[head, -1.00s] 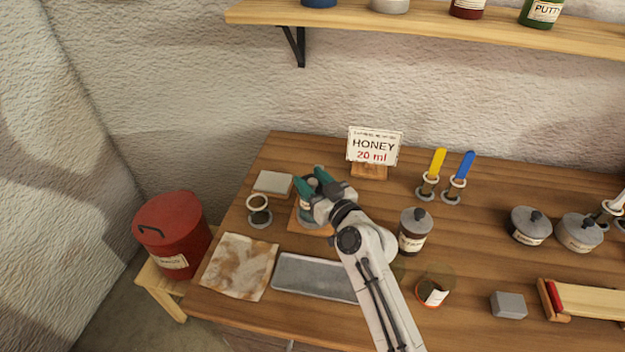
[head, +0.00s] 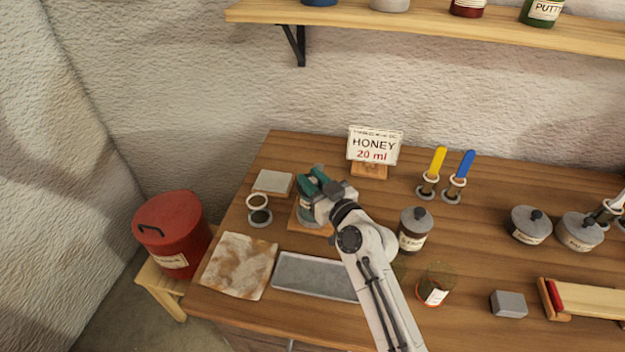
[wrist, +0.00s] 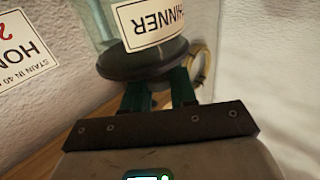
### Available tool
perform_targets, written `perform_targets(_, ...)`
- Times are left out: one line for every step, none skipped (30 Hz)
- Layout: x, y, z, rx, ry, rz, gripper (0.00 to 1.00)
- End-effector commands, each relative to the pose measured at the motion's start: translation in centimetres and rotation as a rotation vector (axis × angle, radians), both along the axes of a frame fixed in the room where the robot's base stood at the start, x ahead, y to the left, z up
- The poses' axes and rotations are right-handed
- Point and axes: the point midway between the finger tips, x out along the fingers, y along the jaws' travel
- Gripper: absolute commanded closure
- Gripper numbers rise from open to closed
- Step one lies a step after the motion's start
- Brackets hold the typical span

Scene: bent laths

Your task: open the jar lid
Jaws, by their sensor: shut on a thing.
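The jar (wrist: 108,20) is clear glass with a white label reading THINNER, upside down in the wrist view. Its dark round lid (wrist: 140,65) lies at my fingers. My gripper (head: 316,182) has teal fingers, which also show in the wrist view (wrist: 160,88). It is shut on the lid from above. In the head view the jar (head: 306,212) is mostly hidden under my gripper and stands on a square wooden board (head: 298,224). I cannot tell whether the lid is still seated or turned.
A ring stand (head: 258,212) and a pale block (head: 273,182) stand close left. A HONEY 20 ml sign (head: 374,147) stands behind. A grey tray (head: 310,275) and a stained cloth (head: 240,265) lie in front. Another lidded jar (head: 413,230) stands to the right.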

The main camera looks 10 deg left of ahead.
Motion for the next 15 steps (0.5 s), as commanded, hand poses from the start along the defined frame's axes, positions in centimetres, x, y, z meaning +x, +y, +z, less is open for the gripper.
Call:
perform_targets(0.2, -0.1, 0.0, 0.004, -0.006, 0.004, 1.00)
perform_targets(0.2, -0.1, 0.0, 0.005, -0.007, 0.008, 1.00)
perform_targets(0.2, -0.2, -0.1, 0.006, -0.007, 0.016, 1.00)
perform_targets(0.3, -0.3, -0.2, 0.008, -0.007, 0.021, 1.00)
perform_targets(0.3, -0.3, -0.2, 0.008, -0.007, 0.029, 1.00)
perform_targets(0.4, -0.4, -0.2, 0.009, -0.009, 0.039, 1.00)
perform_targets(0.4, -0.4, -0.2, 0.009, -0.009, 0.047, 1.00)
perform_targets(0.4, -0.5, -0.1, 0.008, -0.010, 0.054, 1.00)
perform_targets(0.4, -0.6, -0.1, 0.009, -0.011, 0.065, 1.00)
perform_targets(0.4, -0.7, -0.1, 0.010, -0.012, 0.072, 1.00)
perform_targets(0.4, -0.8, -0.1, 0.010, -0.010, 0.079, 1.00)
perform_targets(0.4, -0.9, -0.1, 0.010, -0.011, 0.089, 1.00)
perform_targets(0.4, -0.9, 0.0, 0.010, -0.011, 0.097, 1.00)
perform_targets(0.4, -1.0, 0.0, 0.011, -0.011, 0.105, 1.00)
perform_targets(0.5, -1.1, 0.0, 0.009, -0.012, 0.115, 1.00)
